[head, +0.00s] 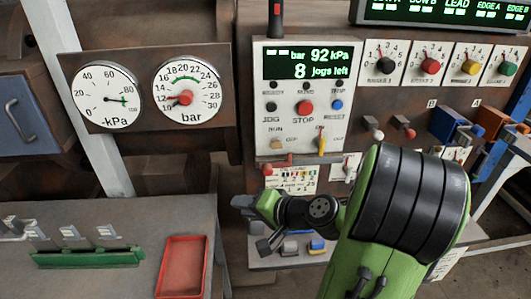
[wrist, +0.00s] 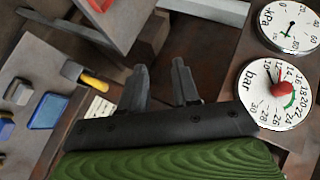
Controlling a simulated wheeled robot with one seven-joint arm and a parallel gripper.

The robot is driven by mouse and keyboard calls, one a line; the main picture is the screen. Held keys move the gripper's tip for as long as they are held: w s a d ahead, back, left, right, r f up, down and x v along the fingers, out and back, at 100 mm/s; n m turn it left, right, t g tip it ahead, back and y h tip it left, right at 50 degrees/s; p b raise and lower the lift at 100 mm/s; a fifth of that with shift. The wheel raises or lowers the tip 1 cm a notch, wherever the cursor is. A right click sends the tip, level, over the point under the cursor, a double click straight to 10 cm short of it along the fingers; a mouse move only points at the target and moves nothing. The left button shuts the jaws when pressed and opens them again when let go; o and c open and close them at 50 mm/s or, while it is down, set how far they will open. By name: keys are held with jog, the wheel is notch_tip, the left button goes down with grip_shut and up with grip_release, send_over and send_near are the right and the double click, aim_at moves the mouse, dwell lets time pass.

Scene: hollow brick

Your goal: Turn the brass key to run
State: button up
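The control panel (head: 301,100) stands upright at the centre of the head view. Low on it, under small labels, a yellow key-like piece (head: 321,143) points roughly up and down. To its left, below a label reading RUN, is a smaller orange-brown piece (head: 276,144). Which of the two is the brass key is too small to tell for sure. My gripper (head: 252,222) is below and left of both, clear of the panel. In the wrist view my gripper (wrist: 162,80) has its two fingers apart with nothing between them.
Pressure dials (head: 187,93) are at left. A red tray (head: 184,266) and a green rack (head: 88,258) lie on the bench at lower left. Small levers (head: 404,127) and coloured knobs (head: 430,66) fill the right. A low shelf with blue pieces (head: 317,244) is beneath my gripper.

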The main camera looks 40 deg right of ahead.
jog(key=s+d+m+t+h+b, duration=0.1)
jog(key=d+m+t+h, duration=0.25)
jog(key=d, duration=0.35)
jog(key=m+t+h, duration=0.2)
jog(key=m+h, duration=0.2)
jog(key=m, duration=0.2)
send_near(276, 145)
jog(key=p+x, duration=0.2)
jog(key=x, duration=0.6)
jog(key=shift+p, duration=0.35)
jog(key=shift+w, duration=0.1)
jog(key=shift+c, duration=0.3)
grip_shut()
